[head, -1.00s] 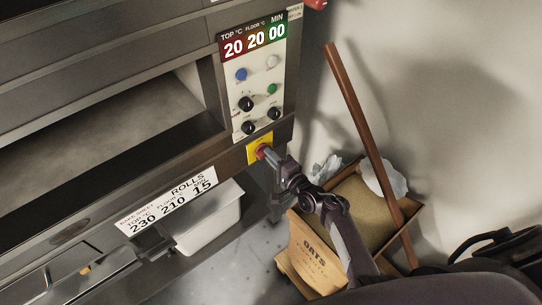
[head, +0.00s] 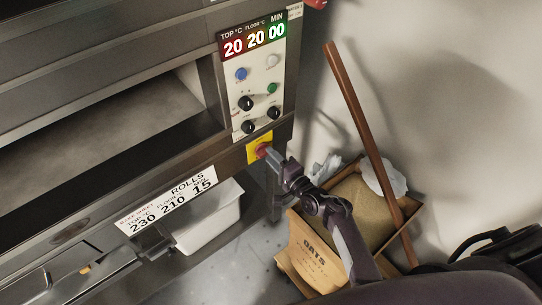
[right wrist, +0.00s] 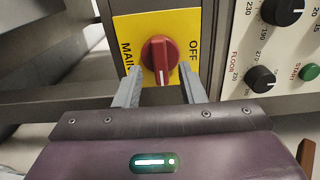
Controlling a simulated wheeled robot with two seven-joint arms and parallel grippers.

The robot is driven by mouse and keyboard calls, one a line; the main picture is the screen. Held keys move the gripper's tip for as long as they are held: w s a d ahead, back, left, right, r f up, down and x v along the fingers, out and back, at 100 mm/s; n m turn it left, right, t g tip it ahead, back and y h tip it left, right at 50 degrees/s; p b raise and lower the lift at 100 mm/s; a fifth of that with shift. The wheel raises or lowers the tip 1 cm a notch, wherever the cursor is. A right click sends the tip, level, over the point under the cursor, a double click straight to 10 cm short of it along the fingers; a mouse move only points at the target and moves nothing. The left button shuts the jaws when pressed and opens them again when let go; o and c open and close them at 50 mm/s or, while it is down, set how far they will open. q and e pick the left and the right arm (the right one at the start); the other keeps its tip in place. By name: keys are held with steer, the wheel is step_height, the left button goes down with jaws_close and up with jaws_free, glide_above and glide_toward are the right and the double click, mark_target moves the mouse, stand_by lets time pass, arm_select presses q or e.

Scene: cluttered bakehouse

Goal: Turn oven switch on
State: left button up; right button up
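The red rotary switch (head: 262,149) sits on a yellow plate (head: 250,155) at the oven's lower right corner. In the right wrist view the red switch (right wrist: 159,60) is upright, with its white mark pointing down toward my gripper. The yellow plate (right wrist: 127,28) reads MAIN on the left and OFF on the right. My right gripper (head: 273,157) is at the switch. In the wrist view its fingers (right wrist: 160,88) are apart, one on each side of the switch's lower end. Contact cannot be told. My left gripper is not in view.
The control panel (head: 262,95) above has black knobs, buttons and a display reading 20 20 00. An oats box (head: 318,262) with a leaning wooden handle (head: 358,110) stands right of the oven. A white bin (head: 210,228) is below the oven.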

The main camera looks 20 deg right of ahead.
steer(key=v, duration=0.6)
steer(key=shift+s, duration=0.4)
steer(key=shift+d, duration=0.1)
